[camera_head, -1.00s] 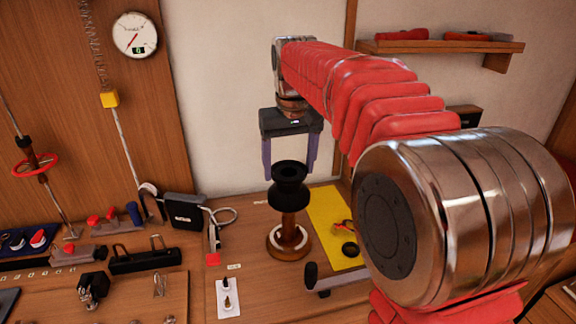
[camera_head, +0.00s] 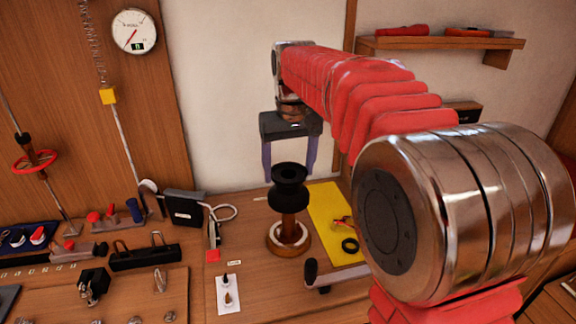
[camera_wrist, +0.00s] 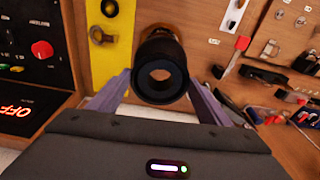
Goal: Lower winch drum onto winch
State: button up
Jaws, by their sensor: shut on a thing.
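The winch drum (camera_head: 289,188) is a black spool with flared ends and a central hole. My gripper (camera_head: 289,174) is shut on it, with one purple finger on each side. The winch (camera_head: 288,237) is a brown post on a round base with a pale ring, standing on the bench. The drum is upright over the post, and its lower end covers the post's top. I cannot tell how far the post reaches inside. In the wrist view the drum (camera_wrist: 160,88) sits between the fingertips (camera_wrist: 160,96), its hole facing the camera; the winch is mostly hidden behind it.
A yellow mat (camera_head: 330,215) with a black ring (camera_head: 350,246) lies right of the winch. A black-handled bar (camera_head: 312,270) lies in front. A white card (camera_head: 228,292) and a grey box with a cable (camera_head: 185,207) are to the left.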

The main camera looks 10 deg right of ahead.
aim_at(289, 190)
jog(key=shift+f, duration=6)
jog(key=o, duration=1.6)
jog(key=shift+c, duration=0.2)
jog(key=shift+r, duration=2.5)
